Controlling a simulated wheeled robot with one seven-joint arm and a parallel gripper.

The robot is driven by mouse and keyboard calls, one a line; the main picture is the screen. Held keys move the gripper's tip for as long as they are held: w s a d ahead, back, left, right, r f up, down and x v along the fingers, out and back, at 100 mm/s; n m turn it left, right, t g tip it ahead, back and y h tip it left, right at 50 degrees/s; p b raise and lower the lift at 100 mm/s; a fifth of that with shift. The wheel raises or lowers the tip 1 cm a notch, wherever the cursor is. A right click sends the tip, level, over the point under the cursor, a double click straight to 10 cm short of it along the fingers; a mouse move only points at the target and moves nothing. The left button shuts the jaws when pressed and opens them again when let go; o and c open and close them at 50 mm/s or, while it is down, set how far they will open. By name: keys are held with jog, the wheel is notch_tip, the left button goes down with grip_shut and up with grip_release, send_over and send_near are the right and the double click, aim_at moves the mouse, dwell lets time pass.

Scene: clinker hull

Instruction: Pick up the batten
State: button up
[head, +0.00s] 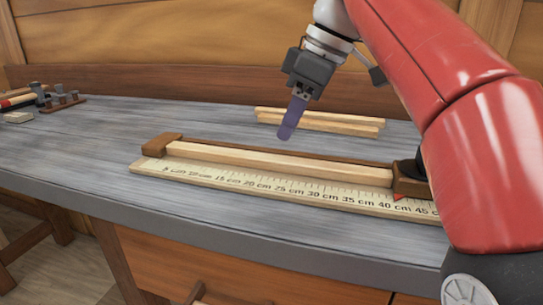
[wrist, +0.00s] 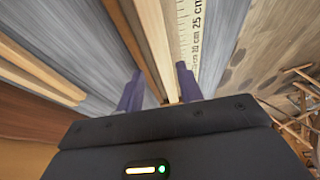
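A long pale wooden batten (head: 280,162) lies between two brown end blocks in a measuring jig (head: 161,144) on the grey workbench. It also shows in the wrist view (wrist: 157,40), running lengthwise between my purple fingers. My gripper (head: 285,134) is above and a little behind the batten in the head view, pointing down and apart from it. In the wrist view my gripper (wrist: 159,72) is open, with one finger on each side of the batten's line. Nothing is held. The batten's right end is by the right block, near a dark knob.
A printed ruler board (head: 250,184) runs along the jig's front. Several spare pale battens (head: 320,122) lie behind it. Tools (head: 35,95) and small dark blocks (head: 62,98) are at the far left.

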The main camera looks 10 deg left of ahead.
aim_at(277, 158)
jog(key=shift+d+b+x, duration=0.15)
jog(key=shift+b+x, duration=0.25)
jog(key=shift+x, duration=1.15)
jog(key=shift+d+b+x, duration=0.15)
jog(key=shift+b+x, duration=0.25)
jog(key=shift+x, duration=1.15)
jog(key=shift+s+f, duration=0.1)
jog(key=shift+s, duration=0.05)
jog(key=shift+c, duration=0.3)
grip_shut()
